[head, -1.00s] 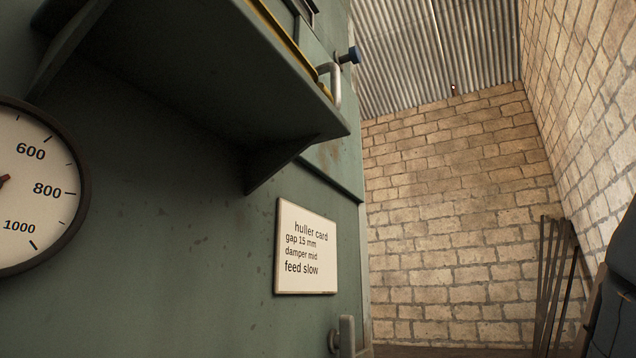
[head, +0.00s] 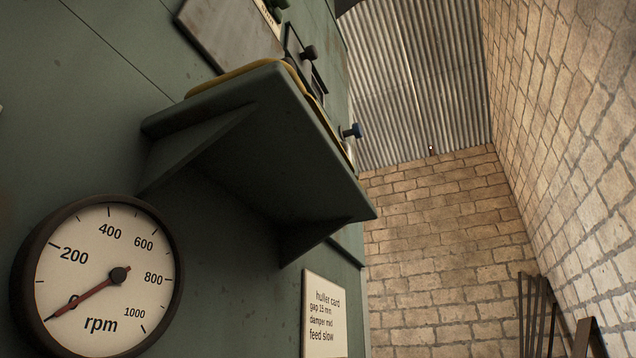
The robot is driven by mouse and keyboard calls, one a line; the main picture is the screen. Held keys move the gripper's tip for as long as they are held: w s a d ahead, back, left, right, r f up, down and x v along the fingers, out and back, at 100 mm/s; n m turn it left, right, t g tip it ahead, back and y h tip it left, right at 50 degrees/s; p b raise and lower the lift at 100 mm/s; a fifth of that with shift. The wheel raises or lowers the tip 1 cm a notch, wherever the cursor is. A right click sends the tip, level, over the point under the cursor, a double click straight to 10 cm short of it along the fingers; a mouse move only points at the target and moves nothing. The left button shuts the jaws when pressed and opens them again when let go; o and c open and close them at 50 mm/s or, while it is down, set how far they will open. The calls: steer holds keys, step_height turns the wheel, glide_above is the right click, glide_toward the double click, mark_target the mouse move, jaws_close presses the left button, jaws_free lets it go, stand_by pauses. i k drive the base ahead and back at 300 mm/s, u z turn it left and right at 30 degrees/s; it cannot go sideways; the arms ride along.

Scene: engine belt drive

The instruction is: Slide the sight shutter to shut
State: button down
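A small dark-framed panel (head: 300,62) with a black knob (head: 308,52) sits high on the green machine, above the shelf. It may be the sight shutter, but no label shows there. It is seen at a steep angle, and the shelf hides its lower part. I cannot tell whether it stands open or shut. My gripper is not in view.
A green shelf (head: 270,150) with a yellow strip along its top juts from the machine. Below are an rpm gauge (head: 100,280) and a huller card (head: 323,315). Thin bars (head: 530,315) lean by the brick wall.

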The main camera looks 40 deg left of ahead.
mark_target(303, 58)
steer(key=z, duration=0.1)
steer(key=k, duration=0.6)
steer(key=u, duration=0.75)
steer(key=k, duration=0.6)
steer(key=u, duration=0.7)
